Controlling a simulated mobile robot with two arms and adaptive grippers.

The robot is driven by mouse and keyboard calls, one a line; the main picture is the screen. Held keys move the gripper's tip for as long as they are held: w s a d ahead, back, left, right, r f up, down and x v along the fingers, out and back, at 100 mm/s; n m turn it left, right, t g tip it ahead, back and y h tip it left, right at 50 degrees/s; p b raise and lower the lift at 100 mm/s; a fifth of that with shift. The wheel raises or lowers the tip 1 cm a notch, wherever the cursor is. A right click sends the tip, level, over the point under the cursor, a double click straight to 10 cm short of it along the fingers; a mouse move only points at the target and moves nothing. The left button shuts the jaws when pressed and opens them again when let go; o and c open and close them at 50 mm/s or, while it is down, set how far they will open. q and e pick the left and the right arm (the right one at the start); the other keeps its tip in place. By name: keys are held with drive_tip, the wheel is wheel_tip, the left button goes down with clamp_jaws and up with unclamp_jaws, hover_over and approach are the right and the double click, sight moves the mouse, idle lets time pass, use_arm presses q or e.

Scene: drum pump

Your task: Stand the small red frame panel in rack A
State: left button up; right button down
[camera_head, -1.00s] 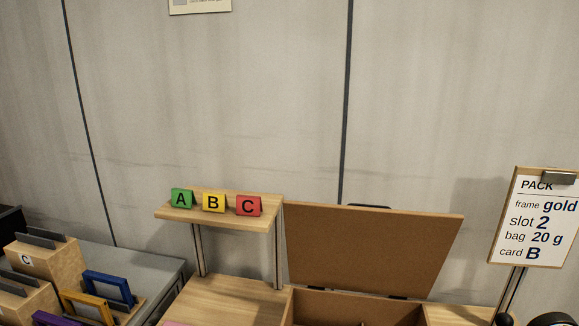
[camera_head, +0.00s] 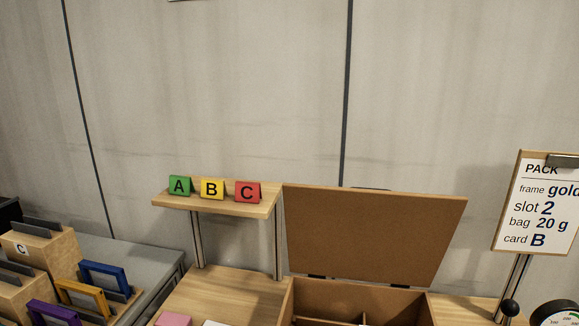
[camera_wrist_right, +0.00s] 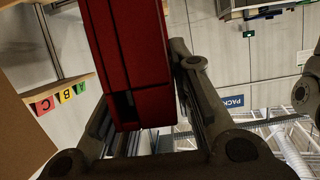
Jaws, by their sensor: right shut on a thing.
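In the right wrist view my right gripper (camera_wrist_right: 145,92) is shut on the small red frame panel (camera_wrist_right: 128,45), which runs up out of the top of the picture. Neither the red panel nor either gripper shows in the head view. Wooden racks with dark grey uprights stand at the lower left of the head view. One rack (camera_head: 45,250) bears the letter C, and another rack (camera_head: 22,292) in front of it is cut off with no letter readable. I cannot make out rack A.
A blue frame (camera_head: 104,276), a gold frame (camera_head: 80,296) and a purple frame (camera_head: 52,314) stand beside the racks. A shelf (camera_head: 215,207) holds A, B and C cards. An open box (camera_head: 360,302) stands right of it, with a sign (camera_head: 535,205) farther right.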

drive_tip(key=w+d+f+m+t+h+b, duration=0.2)
drive_tip(key=d+f+m+t, duration=0.3)
drive_tip(key=d+f, duration=0.3)
drive_tip(key=w+d, duration=0.1)
drive_tip(key=d, duration=0.3)
drive_tip(key=shift+d+t, duration=0.15)
drive_tip(key=shift+t, duration=0.15)
